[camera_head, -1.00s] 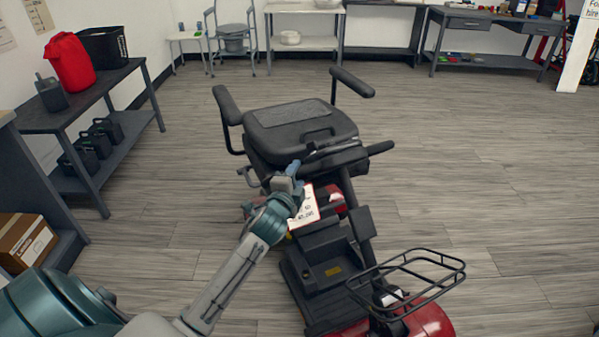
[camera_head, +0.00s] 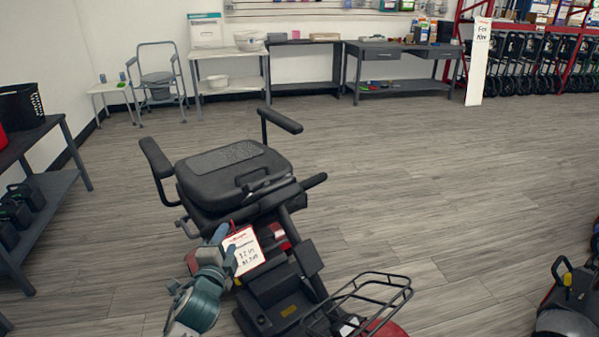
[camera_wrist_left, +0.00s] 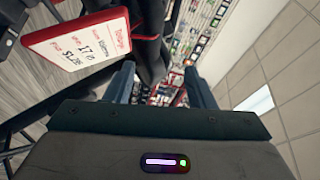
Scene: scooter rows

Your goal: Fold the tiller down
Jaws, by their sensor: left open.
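The mobility scooter's black tiller (camera_head: 307,257) slants up from the red front end toward the seat (camera_head: 235,172). Its handlebar (camera_head: 265,201) lies just in front of the seat, with one grip (camera_head: 314,181) pointing right. A red-edged price tag (camera_head: 244,250) hangs below the handlebar; it also shows in the left wrist view (camera_wrist_left: 85,42). My left gripper (camera_head: 226,247) is beside the tag, below the handlebar's left part. In the left wrist view its fingers (camera_wrist_left: 161,86) are apart, with a black bar (camera_wrist_left: 150,48) beyond them; contact cannot be told. My right gripper is not in view.
A wire basket (camera_head: 365,300) is on the scooter's front. Another scooter (camera_head: 568,305) stands at the lower right. A dark shelf (camera_head: 50,185) is on the left, and tables (camera_head: 400,62) line the back wall. The floor behind and right of the scooter is clear.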

